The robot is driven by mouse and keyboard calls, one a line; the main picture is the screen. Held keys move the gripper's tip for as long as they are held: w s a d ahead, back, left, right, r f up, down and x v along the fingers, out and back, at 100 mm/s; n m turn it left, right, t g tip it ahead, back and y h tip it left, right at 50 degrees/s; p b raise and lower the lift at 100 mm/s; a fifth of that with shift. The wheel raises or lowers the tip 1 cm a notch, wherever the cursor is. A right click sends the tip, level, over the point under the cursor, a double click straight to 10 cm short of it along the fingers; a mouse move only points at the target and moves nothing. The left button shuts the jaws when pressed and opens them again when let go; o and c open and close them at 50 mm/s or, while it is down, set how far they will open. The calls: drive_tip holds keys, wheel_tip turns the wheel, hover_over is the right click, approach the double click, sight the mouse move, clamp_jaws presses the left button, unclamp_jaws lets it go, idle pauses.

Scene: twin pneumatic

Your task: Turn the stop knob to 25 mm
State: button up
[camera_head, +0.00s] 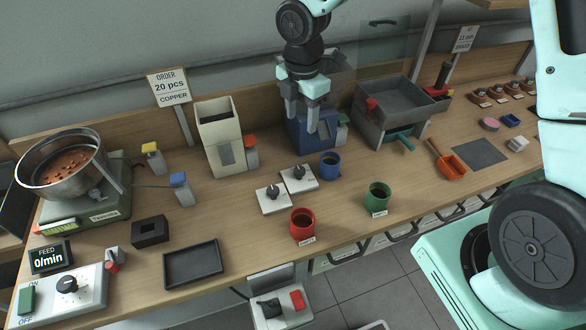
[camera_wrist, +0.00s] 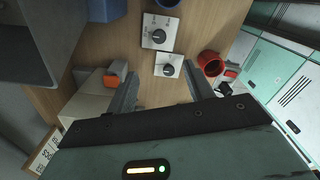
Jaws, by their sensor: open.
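Two black dial knobs on white plates sit side by side on the bench in the middle of the head view: a front-left knob (camera_head: 272,192) and a back-right knob (camera_head: 298,173). Both also show in the wrist view, the upper knob (camera_wrist: 158,36) and the lower knob (camera_wrist: 168,70). Their printing is too small to read, so I cannot tell which is the stop knob or its setting. My gripper (camera_head: 302,125) is open and empty, fingers pointing down, above and behind the knobs. In the wrist view the gripper (camera_wrist: 161,84) has its fingers spread apart, clear of both knobs.
A red cup (camera_head: 302,225), a green cup (camera_head: 377,196) and a blue cup (camera_head: 330,166) stand near the knobs. A cream box (camera_head: 222,150) and a blue machine (camera_head: 300,135) stand behind. A feed dial panel (camera_head: 90,293) and black tray (camera_head: 190,264) lie left.

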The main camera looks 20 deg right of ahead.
sight(299, 169)
wheel_tip(299, 169, down, 18)
drive_tip(key=p, duration=0.3)
drive_tip(key=shift+w+r, duration=0.1)
drive_tip(key=shift+r, duration=0.15)
drive_tip(key=c, duration=1)
